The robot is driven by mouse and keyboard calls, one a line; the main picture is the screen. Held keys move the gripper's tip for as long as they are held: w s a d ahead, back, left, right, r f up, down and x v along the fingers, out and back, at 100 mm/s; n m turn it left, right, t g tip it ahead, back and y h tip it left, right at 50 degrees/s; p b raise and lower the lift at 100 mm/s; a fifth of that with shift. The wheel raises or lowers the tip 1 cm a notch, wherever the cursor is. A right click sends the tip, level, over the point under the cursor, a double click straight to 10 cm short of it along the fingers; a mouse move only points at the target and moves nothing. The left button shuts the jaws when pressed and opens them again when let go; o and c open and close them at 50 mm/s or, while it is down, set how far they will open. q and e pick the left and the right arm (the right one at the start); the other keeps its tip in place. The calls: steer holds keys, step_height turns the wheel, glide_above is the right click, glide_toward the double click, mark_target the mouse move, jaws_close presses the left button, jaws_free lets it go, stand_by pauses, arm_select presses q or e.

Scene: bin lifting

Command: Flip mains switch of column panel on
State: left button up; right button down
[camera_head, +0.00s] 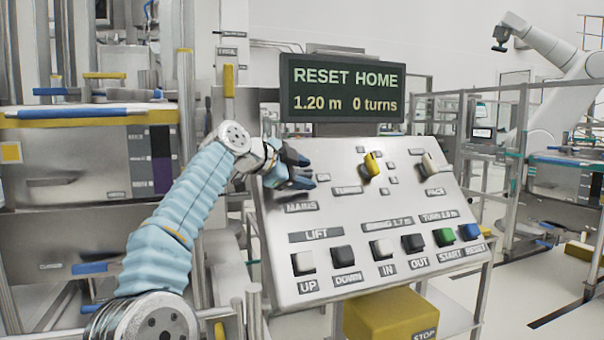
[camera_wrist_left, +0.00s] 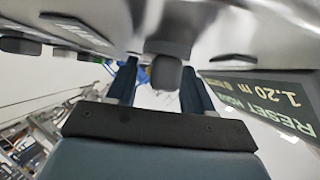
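The column panel (camera_head: 330,275) is a tilted grey board with labelled switches and buttons. My left gripper (camera_head: 303,170) is at its upper left, just above the MAINS label (camera_head: 301,207), and covers the mains switch in the head view. In the left wrist view, a dark rounded knob (camera_wrist_left: 165,74), seemingly the mains switch, shows between the two fingers of this gripper (camera_wrist_left: 160,84). The fingers are apart with gaps on both sides of the knob; contact is not visible. Whether the switch is on or off cannot be told. My right gripper is not in view.
A yellow selector (camera_head: 371,164) and a pale switch (camera_head: 429,163) are to the right on the panel. Several push buttons, including UP (camera_head: 303,263), line its lower part. A display (camera_head: 342,88) above reads RESET HOME, 1.20 m, 0 turns. A yellow STOP box (camera_head: 390,315) hangs below.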

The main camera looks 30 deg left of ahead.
arm_select(q)
steer(key=b+v, duration=0.1)
steer(key=v, duration=1.2)
steer(key=shift+s, duration=0.4)
steer(key=shift+a+r, duration=0.1)
steer(key=shift+a, duration=0.05)
